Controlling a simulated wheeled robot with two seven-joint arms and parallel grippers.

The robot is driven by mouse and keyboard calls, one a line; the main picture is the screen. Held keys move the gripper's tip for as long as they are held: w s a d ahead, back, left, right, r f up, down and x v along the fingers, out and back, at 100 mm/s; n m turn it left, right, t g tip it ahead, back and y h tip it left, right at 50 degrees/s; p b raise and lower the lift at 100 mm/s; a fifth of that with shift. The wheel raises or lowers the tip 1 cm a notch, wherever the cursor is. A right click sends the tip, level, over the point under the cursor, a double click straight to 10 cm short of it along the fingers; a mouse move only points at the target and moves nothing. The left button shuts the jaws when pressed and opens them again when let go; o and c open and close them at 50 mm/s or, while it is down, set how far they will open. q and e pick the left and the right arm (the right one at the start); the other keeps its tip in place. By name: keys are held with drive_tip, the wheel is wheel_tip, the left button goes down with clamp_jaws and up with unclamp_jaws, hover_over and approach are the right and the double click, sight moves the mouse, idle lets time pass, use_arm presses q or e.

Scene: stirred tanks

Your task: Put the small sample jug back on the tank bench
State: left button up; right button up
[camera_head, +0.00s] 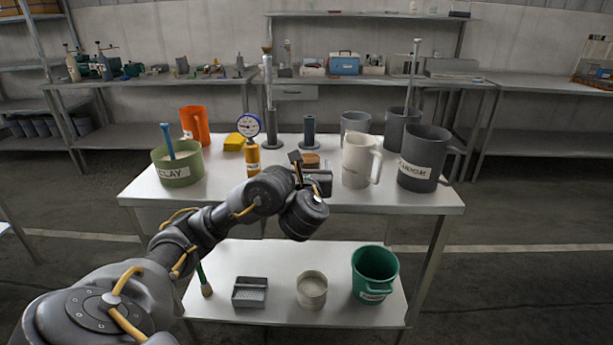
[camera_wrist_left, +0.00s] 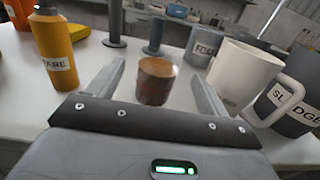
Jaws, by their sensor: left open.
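My left gripper (camera_head: 307,175) is open and low over the upper bench top (camera_head: 430,200). In the left wrist view a small rusty-brown cylinder (camera_wrist_left: 155,82) stands between the open fingers as seen, not gripped; it also shows behind my gripper in the head view (camera_head: 311,160). I cannot tell whether the fingers reach around it. A white jug with a handle (camera_head: 356,162) stands upright to the right of my gripper; it also shows in the left wrist view (camera_wrist_left: 243,78). No jug is marked as the small sample jug, so I cannot tell which it is.
The lower shelf holds a green bucket (camera_head: 374,275), beige pot (camera_head: 312,290) and grey tray (camera_head: 250,293).

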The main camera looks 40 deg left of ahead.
use_arm(q)
drive_tip(key=v, duration=0.4)
drive_tip(key=shift+w+f, duration=0.1)
drive_tip(key=shift+f, duration=0.05)
drive_tip(key=shift+v, duration=2.35)
use_arm(e)
drive_tip(key=shift+f, duration=1.05)
